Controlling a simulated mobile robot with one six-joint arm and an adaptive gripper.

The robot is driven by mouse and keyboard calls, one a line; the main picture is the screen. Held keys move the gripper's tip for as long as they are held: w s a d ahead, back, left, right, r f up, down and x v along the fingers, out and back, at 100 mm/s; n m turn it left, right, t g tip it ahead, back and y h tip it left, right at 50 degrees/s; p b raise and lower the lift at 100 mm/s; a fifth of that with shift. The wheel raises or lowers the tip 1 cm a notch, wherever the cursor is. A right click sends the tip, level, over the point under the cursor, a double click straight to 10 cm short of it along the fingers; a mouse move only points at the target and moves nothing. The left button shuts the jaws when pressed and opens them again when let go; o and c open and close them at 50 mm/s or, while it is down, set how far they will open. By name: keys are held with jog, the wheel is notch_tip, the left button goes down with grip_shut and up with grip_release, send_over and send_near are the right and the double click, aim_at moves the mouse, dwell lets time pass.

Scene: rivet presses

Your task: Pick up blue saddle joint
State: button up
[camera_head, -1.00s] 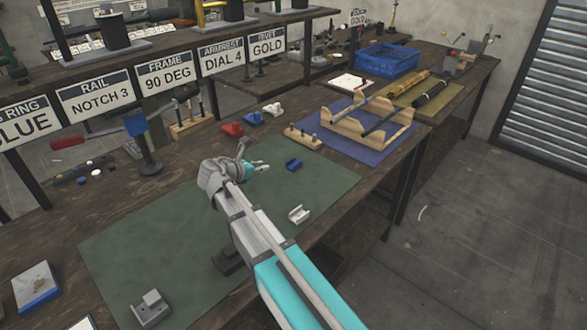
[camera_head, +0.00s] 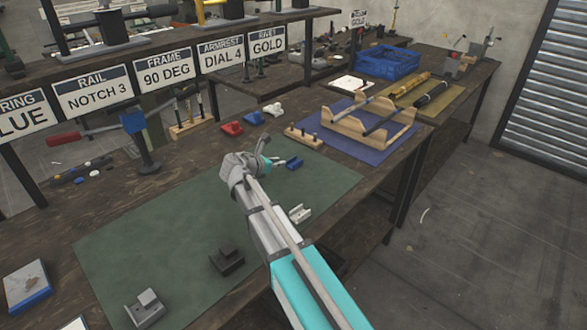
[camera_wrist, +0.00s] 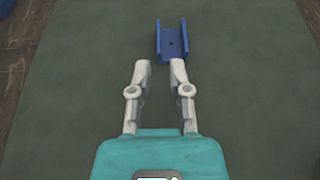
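A blue channel-shaped saddle joint (camera_head: 294,163) lies on the green mat near its far edge. In the wrist view the blue saddle joint (camera_wrist: 171,42) lies just beyond my fingertips and slightly right of centre, its open side up and a hole in its floor. My gripper (camera_wrist: 160,66) is open and empty, its two grey fingers apart. The right fingertip overlaps the joint's near end in the picture; I cannot tell whether it touches. In the head view my gripper (camera_head: 281,162) is just left of the joint.
A white saddle piece (camera_head: 299,213) lies on the mat beside my arm. Red (camera_head: 232,129), blue (camera_head: 253,118) and white (camera_head: 273,109) parts stand behind the mat. A wooden peg block (camera_head: 303,137) is nearby. Dark (camera_head: 227,261) and grey (camera_head: 147,308) blocks sit at the front.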

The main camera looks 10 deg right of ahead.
aim_at(288, 161)
jog(key=shift+w+d+f, duration=0.15)
jog(key=shift+w+d, duration=0.05)
jog(key=shift+d, duration=0.1)
jog(key=shift+f+b+x, duration=0.25)
jog(key=shift+b+x, duration=0.75)
jog(key=shift+x, duration=1)
jog(key=shift+w+d+f, duration=0.15)
jog(key=shift+w+d, duration=0.15)
jog(key=shift+w, duration=0.05)
grip_shut()
